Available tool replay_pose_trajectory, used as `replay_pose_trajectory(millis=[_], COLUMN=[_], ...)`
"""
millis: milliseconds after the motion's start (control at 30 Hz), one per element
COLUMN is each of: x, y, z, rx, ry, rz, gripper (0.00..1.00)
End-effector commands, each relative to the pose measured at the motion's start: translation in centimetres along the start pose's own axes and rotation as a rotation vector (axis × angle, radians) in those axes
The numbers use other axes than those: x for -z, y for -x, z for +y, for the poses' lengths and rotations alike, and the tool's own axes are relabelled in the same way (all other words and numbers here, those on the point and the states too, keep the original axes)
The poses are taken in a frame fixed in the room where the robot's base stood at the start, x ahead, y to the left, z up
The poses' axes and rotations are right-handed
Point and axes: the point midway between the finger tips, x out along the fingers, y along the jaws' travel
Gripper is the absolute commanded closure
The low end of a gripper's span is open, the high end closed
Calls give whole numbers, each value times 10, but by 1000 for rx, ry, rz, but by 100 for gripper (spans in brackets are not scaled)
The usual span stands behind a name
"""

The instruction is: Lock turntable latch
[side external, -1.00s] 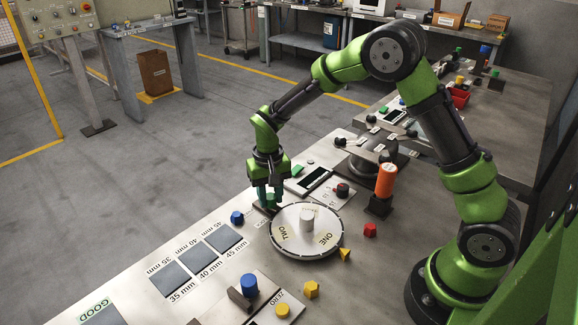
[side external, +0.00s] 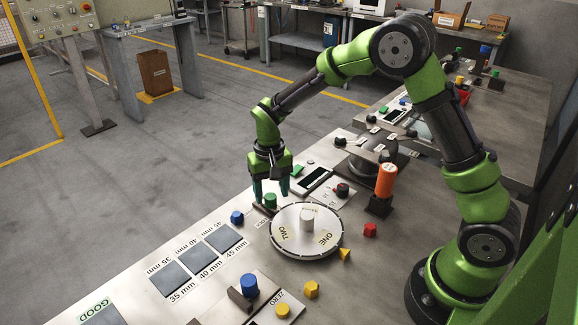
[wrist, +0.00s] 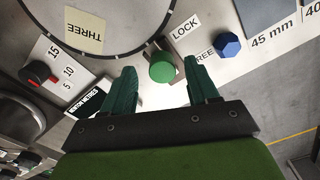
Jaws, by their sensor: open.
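The turntable (side external: 290,243) is a white disc with a dark notched rim and a pale central post. The latch's green round knob (side external: 270,201) stands at the turntable's far left edge, on a dark bar. In the wrist view the knob (wrist: 162,67) sits between my fingertips, near the LOCK label (wrist: 185,27) and the partly hidden FREE label (wrist: 204,55). I cannot tell which label the latch is set to. My gripper (side external: 271,196) is open and points down above the knob, one finger on each side, with visible gaps. It holds nothing.
A blue piece (side external: 237,217) lies left of the latch. A dial plate with a red-marked knob (side external: 342,190) and an orange cylinder (side external: 386,180) stand to the right. Red and yellow pieces lie near the turntable. The bench's left edge is close behind my gripper.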

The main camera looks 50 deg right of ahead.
Motion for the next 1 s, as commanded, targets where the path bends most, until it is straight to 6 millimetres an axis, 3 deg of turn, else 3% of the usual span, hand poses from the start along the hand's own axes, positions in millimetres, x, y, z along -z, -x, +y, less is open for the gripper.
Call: replay_pose_trajectory(millis=[300, 500, 700, 1000], x=[1, 0, 0, 0], y=[79, 121, 145, 150], z=[-1, -1, 0, 0], rx=[4, 3, 1, 0], ry=[0, 1, 1, 1], rz=[7, 5, 2, 0], gripper=[41, 41, 41, 41])
